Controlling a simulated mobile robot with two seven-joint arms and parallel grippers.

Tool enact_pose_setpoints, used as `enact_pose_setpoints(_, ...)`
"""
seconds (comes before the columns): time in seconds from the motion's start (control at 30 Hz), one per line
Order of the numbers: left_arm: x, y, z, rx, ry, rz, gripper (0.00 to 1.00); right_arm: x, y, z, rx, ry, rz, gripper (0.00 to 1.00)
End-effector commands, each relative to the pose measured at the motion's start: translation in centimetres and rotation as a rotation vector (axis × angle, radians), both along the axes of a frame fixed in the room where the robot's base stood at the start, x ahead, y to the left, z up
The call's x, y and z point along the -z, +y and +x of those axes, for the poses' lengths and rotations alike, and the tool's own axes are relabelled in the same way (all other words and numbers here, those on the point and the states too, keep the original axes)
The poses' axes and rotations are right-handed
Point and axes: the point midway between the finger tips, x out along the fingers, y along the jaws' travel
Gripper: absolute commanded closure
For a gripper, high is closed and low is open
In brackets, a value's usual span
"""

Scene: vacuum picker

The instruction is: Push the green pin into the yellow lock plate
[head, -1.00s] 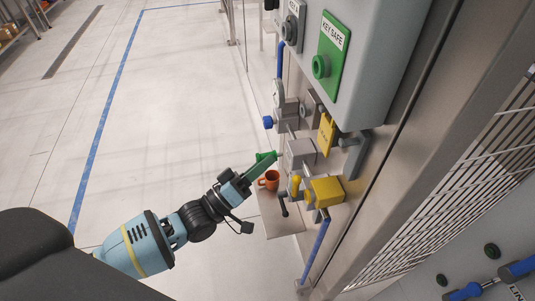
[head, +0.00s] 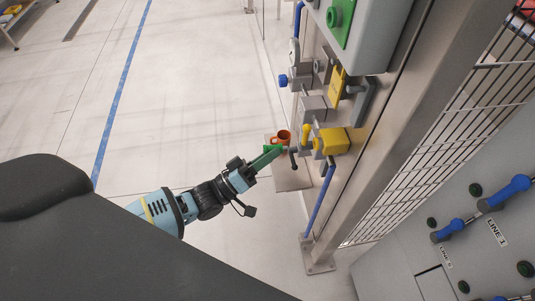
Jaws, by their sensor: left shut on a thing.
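My left gripper (head: 268,158) reaches in from the lower left and is shut on the green pin (head: 271,149), a small bright green piece at its tip. The fingers partly hide the pin. A yellow plate with dark lettering (head: 338,86), which looks like the lock plate, is upright above and to the right of the gripper, under the grey cabinet. The pin is clearly apart from this plate. The lettering is too small to read here. My right gripper is not in view.
A yellow block (head: 333,141) with a yellow-knobbed lever (head: 305,131) is just to the right. A grey block (head: 312,108) sits above. Open floor lies left.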

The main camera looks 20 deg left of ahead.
Motion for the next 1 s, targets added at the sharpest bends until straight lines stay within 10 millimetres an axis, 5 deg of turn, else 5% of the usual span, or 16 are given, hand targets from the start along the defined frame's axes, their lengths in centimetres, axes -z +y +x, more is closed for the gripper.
enact_pose_setpoints(0.6, 0.1, -4.0, 2.6, 0.0, 0.001, -0.001, 1.0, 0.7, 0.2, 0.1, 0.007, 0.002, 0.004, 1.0)
enact_pose_setpoints(1.0, -0.1, -4.6, 3.1, 0.0, -0.001, -0.001, 1.0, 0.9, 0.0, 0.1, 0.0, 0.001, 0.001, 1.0)
